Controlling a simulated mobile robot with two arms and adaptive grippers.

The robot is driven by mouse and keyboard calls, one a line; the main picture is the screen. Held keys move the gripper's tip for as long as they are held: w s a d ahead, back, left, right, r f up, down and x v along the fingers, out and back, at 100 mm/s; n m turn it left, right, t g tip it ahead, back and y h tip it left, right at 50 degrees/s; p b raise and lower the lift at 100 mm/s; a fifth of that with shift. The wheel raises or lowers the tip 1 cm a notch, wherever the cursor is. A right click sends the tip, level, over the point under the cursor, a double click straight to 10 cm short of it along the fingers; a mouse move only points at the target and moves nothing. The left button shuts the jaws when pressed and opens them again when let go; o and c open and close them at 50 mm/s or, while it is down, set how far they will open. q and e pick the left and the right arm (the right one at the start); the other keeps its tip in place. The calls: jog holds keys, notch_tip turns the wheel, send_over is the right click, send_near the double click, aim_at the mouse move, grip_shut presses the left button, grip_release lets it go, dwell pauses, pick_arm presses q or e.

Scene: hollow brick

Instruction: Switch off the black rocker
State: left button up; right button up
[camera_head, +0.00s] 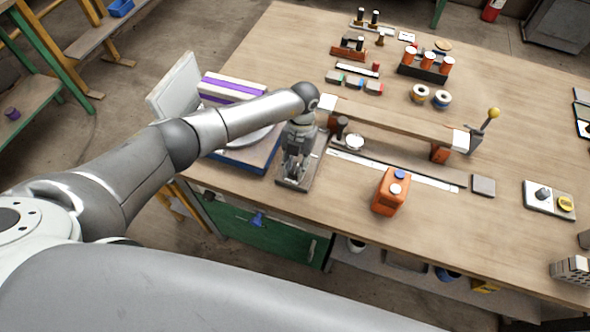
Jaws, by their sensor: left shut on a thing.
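My left gripper (295,172) points down over a dark plate (299,186) at the near left edge of the wooden table. Its fingers are shut on a small part at this plate, and they hide most of it. I cannot tell whether that part is the black rocker or how a rocker there is tilted. My right gripper is not in view.
An orange block (390,191) with a blue button stands right of the gripper. A raised wooden beam (395,121) and a lever with a yellow ball (494,113) lie behind. A blue-based device (243,155) stands close on the left.

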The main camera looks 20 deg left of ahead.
aim_at(299, 164)
pick_arm(q)
jog(key=o, duration=1)
jog(key=v, duration=1.2)
jog(key=shift+a, duration=0.1)
